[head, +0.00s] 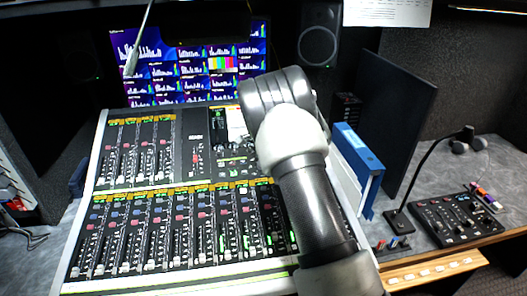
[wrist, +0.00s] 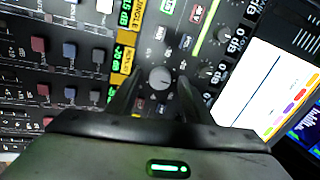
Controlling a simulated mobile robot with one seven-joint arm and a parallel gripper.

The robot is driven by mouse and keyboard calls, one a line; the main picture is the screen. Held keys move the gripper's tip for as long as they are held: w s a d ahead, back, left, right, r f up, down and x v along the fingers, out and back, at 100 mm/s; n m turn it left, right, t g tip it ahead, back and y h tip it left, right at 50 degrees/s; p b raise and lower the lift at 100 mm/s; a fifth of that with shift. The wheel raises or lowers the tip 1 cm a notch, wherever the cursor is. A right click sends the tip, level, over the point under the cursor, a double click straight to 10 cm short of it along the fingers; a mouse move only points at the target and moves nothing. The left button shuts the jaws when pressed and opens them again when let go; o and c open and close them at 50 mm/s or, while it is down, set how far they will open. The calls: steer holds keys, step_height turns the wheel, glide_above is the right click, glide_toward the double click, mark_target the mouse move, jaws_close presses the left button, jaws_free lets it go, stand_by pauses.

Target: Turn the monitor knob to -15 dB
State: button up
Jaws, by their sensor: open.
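In the wrist view a round grey knob (wrist: 160,78) sits on the dark console panel, with a light mark on its face and small markings around it. The setting it points to is too small to read. My gripper (wrist: 158,84) is open, with one black finger on each side of the knob. Whether the fingers touch it I cannot tell. In the head view my arm covers this part of the mixing console (head: 178,281), so the knob and fingertips are hidden there.
Behind the console are a multi-picture screen (head: 165,57) and a speaker (head: 319,43). A blue binder (head: 357,158) and a small control box (head: 458,216) stand at right.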

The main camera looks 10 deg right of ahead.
steer(key=v, duration=1.6)
steer(key=shift+s+r+p, duration=0.15)
steer(key=shift+r+p, duration=0.25)
steer(key=shift+p, duration=0.05)
steer(key=s+r+n+y+p, duration=0.1)
steer(key=s+r+n+p, duration=0.3)
steer(key=s+r, duration=0.7)
steer(key=s+r+n+p, duration=0.2)
steer(key=s+r+n, duration=0.55)
steer(key=s, duration=0.85)
steer(key=s+n+t+h+p, duration=0.1)
steer(key=s+n, duration=0.3)
steer(key=s, duration=0.7)
steer(key=shift+s+f+n+p, duration=0.15)
steer(key=shift+n+p, duration=0.2)
steer(key=shift+p, duration=0.25)
